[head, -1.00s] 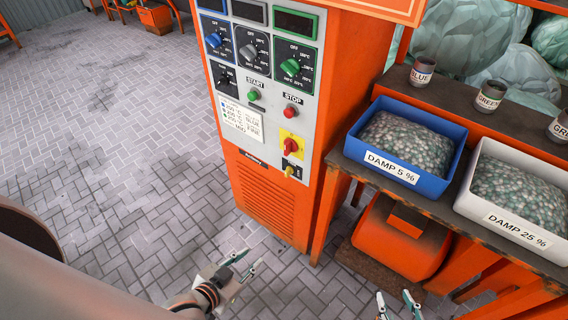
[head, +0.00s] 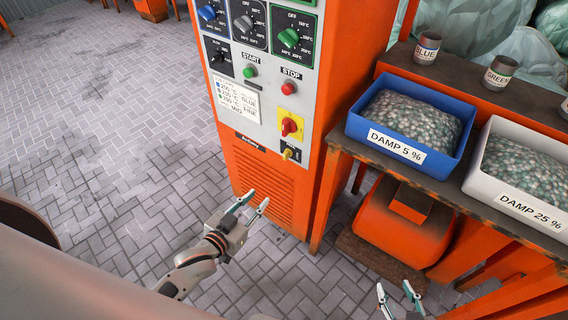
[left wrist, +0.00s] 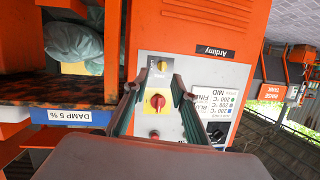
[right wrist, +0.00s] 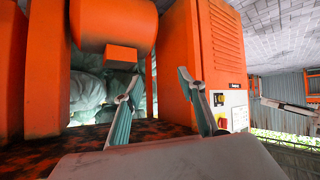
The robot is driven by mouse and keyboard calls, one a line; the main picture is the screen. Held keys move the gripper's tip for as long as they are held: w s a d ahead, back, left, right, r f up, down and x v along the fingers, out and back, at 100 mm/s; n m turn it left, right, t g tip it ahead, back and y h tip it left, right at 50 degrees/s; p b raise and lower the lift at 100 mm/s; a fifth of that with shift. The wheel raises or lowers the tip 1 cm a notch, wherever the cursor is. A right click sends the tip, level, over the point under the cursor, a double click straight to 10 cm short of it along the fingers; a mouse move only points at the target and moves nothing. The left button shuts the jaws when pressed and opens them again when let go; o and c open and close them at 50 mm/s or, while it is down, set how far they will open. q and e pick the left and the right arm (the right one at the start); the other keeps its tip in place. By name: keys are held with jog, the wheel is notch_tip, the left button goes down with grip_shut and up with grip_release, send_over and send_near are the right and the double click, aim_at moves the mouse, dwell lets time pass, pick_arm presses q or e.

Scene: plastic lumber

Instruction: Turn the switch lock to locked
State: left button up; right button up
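The switch lock (head: 288,154) is a small yellow knob on a black plate, low on the front panel of the orange cabinet, below a red rotary switch on a yellow plate (head: 291,127). In the left wrist view the switch lock (left wrist: 162,65) appears upside down, between and beyond the fingers. My left gripper (head: 256,200) is open and empty, in front of the cabinet, below and left of the lock and apart from it. My right gripper (head: 393,288) is open and empty at the bottom of the head view. The lock's exact setting is too small to read.
The panel also carries a green start button (head: 250,71), a red stop button (head: 288,88) and dials above. To the right, a table holds a blue bin (head: 452,165) and a white bin (head: 477,178). An orange drum (head: 400,228) is below it. Floor left of the cabinet is clear.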

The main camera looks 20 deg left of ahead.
aim_at(284, 155)
pick_arm(q)
jog(key=w+t+h+b, duration=0.1)
jog(key=w+b, duration=0.1)
jog(key=w, duration=0.4)
jog(key=w+d+h+b, duration=0.1)
jog(key=w+b, duration=0.1)
jog(key=w, duration=0.4)
jog(key=w+d+f+t+h+b, duration=0.1)
jog(key=w+b, duration=0.1)
jog(key=w, duration=0.4)
jog(key=shift+w+d+t, duration=0.15)
jog(key=shift+w+t, duration=0.15)
jog(key=shift+w, duration=0.05)
jog(key=shift+w+d+r, duration=0.1)
jog(key=shift+w+d, duration=0.05)
jog(key=shift+w, duration=0.2)
pick_arm(e)
notch_tip(284, 155, down, 8)
jog(key=d, duration=0.1)
jog(key=shift+s, duration=0.3)
pick_arm(q)
jog(key=shift+c, duration=0.2)
pick_arm(e)
jog(key=shift+r, duration=0.1)
pick_arm(q)
grip_shut()
pick_arm(e)
jog(key=shift+s, duration=0.1)
